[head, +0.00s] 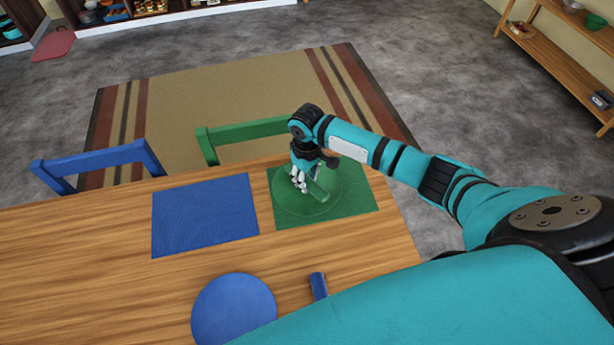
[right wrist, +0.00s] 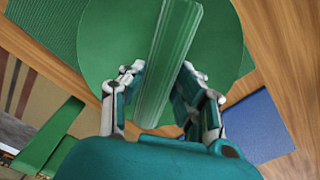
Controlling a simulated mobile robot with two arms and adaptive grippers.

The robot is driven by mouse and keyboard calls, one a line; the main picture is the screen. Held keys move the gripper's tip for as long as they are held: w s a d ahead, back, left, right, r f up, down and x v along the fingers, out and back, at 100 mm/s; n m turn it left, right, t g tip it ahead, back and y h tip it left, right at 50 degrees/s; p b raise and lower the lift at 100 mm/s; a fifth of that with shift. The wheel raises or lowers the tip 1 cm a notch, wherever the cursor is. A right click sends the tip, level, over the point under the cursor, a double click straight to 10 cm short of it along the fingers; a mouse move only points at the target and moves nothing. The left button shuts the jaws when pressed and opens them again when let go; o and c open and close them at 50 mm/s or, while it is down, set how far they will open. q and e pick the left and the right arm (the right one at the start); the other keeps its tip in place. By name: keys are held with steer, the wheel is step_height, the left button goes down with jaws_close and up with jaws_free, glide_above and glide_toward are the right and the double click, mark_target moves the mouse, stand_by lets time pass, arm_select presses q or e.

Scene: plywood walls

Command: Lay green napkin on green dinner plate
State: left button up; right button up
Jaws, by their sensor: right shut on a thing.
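The green napkin (head: 321,187) is a long folded strip. It also shows in the right wrist view (right wrist: 172,55), lying across the middle of the picture between my fingers. My right gripper (head: 300,183) is shut on the napkin, over the green dinner plate (head: 300,206). The plate also shows behind the napkin in the right wrist view (right wrist: 112,40); whether the napkin touches it I cannot tell. The plate sits on a green placemat (head: 362,200) near the table's far right corner. My left gripper is not in view.
A blue placemat (head: 205,215) lies left of the green one on the wooden table (head: 90,250). A blue plate (head: 235,312) and a blue napkin (head: 318,286) lie nearer me. A green chair (head: 245,132) and a blue chair (head: 95,160) stand at the far edge.

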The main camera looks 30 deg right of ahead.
steer(key=shift+f, duration=0.45)
steer(key=o, duration=1.1)
steer(key=shift+r, duration=0.1)
step_height(320, 180, up, 12)
steer(key=shift+f, duration=0.1)
steer(key=shift+f, duration=0.1)
